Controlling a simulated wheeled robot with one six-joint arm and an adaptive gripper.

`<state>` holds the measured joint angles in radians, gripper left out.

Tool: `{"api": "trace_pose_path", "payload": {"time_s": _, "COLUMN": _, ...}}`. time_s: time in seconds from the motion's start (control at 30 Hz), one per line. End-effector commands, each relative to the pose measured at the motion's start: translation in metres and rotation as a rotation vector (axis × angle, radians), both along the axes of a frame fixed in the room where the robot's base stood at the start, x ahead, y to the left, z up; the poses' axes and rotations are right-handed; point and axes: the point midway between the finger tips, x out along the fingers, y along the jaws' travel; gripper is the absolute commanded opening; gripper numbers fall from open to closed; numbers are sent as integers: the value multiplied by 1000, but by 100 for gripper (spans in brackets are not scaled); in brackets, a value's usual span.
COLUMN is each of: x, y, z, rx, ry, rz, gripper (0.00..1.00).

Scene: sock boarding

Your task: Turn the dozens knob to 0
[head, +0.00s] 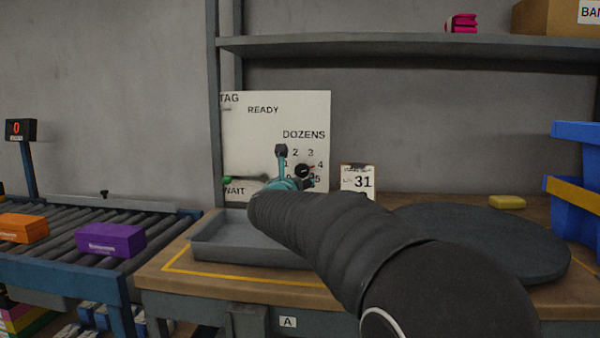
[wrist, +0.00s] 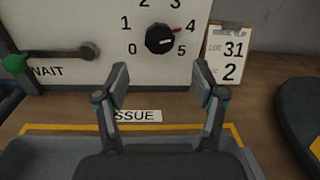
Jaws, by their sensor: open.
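The dozens knob (wrist: 159,39) is a round black dial on a white panel (wrist: 70,20), ringed by the numerals 0 to 5. Its red mark points up and right, towards the 4. In the head view the knob (head: 302,171) shows under the word DOZENS, partly hidden by my arm and gripper. My gripper (wrist: 160,86) is open and empty. Its two fingers stand apart below the knob in the wrist view, not touching it. In the head view my gripper (head: 293,180) is close to the panel, and its fingertips are hard to make out.
A lever with a green end (wrist: 16,63) is by WAIT, left of the knob. A clipboard card (wrist: 230,52) reading 31 and 2 stands to the right. A grey tray (head: 245,250) lies below the panel, and a dark round turntable (head: 480,240) is at right.

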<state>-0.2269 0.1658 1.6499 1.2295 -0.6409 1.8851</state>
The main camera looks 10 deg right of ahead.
Motion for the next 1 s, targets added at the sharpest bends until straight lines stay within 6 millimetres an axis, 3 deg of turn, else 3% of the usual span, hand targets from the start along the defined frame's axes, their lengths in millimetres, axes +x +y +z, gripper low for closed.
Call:
{"api": "trace_pose_path", "payload": {"time_s": 0.2, "x": 38, "y": -14, "z": 1, "rx": -1, "ry": 1, "rz": 0, "gripper": 70}}
{"api": "trace_pose_path", "payload": {"time_s": 0.4, "x": 59, "y": -22, "z": 1, "rx": -2, "ry": 0, "rz": 2, "gripper": 70}}
{"api": "trace_pose_path", "payload": {"time_s": 0.83, "x": 67, "y": -25, "z": 0, "rx": -2, "ry": 0, "rz": 2, "gripper": 70}}
{"api": "trace_pose_path", "payload": {"time_s": 1.0, "x": 67, "y": -25, "z": 0, "rx": -2, "ry": 0, "rz": 3, "gripper": 30}}
